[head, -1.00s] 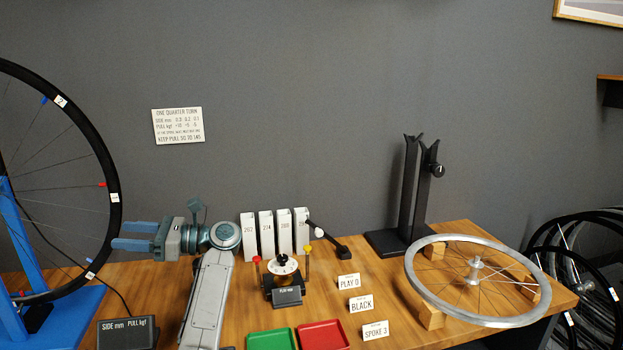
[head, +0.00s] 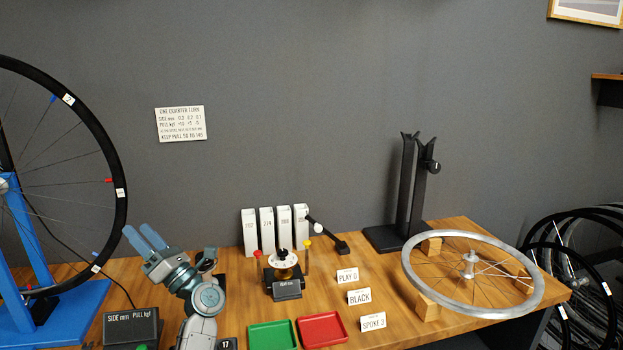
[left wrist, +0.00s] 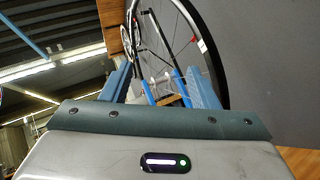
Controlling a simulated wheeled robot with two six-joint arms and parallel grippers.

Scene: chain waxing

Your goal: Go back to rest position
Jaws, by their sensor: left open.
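My left gripper (head: 146,240) is in the lower left of the head view, with its two blue fingers apart and nothing between them. The fingers point up and to the left, above the bench and near the rim of the black wheel (head: 121,215). In the left wrist view, the gripper's blue fingers (left wrist: 160,82) stand apart, with the wheel (left wrist: 210,60) and its blue stand beyond them. My right gripper is not in the head view.
The wooden bench (head: 375,285) carries a black readout box (head: 131,327), a green tray (head: 272,336), a red tray (head: 322,330), several white upright boxes (head: 267,232), small cards, a black stand (head: 408,195) and a silver rim (head: 411,285) on wooden blocks.

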